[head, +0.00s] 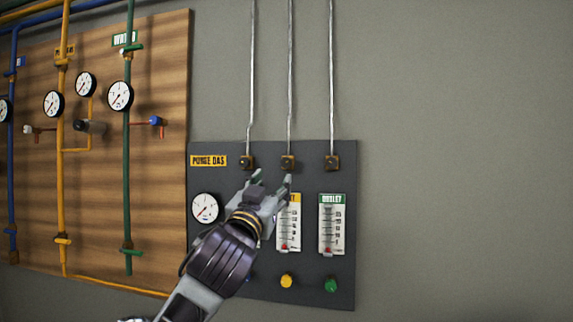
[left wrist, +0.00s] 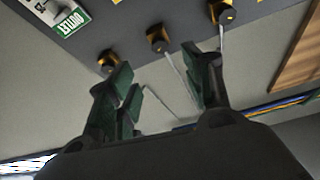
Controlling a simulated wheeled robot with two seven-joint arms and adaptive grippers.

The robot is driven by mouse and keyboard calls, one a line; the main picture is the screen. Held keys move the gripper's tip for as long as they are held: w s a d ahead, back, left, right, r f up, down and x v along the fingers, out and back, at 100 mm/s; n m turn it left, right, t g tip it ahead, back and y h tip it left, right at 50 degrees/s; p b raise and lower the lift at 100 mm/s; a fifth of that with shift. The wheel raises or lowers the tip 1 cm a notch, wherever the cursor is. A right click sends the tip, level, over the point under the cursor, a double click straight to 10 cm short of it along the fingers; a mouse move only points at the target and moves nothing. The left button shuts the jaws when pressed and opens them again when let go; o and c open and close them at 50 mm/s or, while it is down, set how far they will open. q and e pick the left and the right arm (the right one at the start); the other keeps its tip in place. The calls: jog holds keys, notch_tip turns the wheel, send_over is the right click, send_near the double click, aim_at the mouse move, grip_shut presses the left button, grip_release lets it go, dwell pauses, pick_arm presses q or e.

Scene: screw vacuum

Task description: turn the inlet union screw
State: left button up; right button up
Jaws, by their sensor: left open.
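Three brass union fittings with square heads sit along the top of a dark grey panel: the left one (head: 246,162), the middle one (head: 288,162) and the right one (head: 332,162). Which is the inlet union cannot be read; the left gauge label is hidden behind my arm and the middle label is partly covered. The right gauge carries a green outlet label (head: 331,199). My left gripper (head: 272,181) is open and empty, just below the left and middle fittings. In the left wrist view, the middle fitting (left wrist: 158,40) shows between the spread fingers, apart from them.
Thin metal tubes (head: 290,70) rise from the fittings. A round gauge (head: 205,207) and coloured knobs (head: 287,281) are on the panel. A wooden board (head: 160,180) with pipes and gauges stands left. The wall at right is clear.

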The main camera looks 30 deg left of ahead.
aim_at(286, 163)
pick_arm(q)
jog(key=shift+w, duration=0.1)
jog(key=shift+p+x, duration=0.95)
jog(key=shift+x, duration=5.8)
pick_arm(e)
jog(key=s+d, duration=0.1)
jog(key=s, duration=0.2)
jog(key=s+d, duration=0.1)
jog(key=shift+s+d+f, duration=0.2)
jog(key=shift+s+d, duration=0.15)
jog(key=shift+s, duration=0.05)
pick_arm(q)
jog(key=shift+c, duration=0.4)
pick_arm(e)
jog(key=shift+w, duration=0.1)
pick_arm(q)
jog(key=c, duration=1)
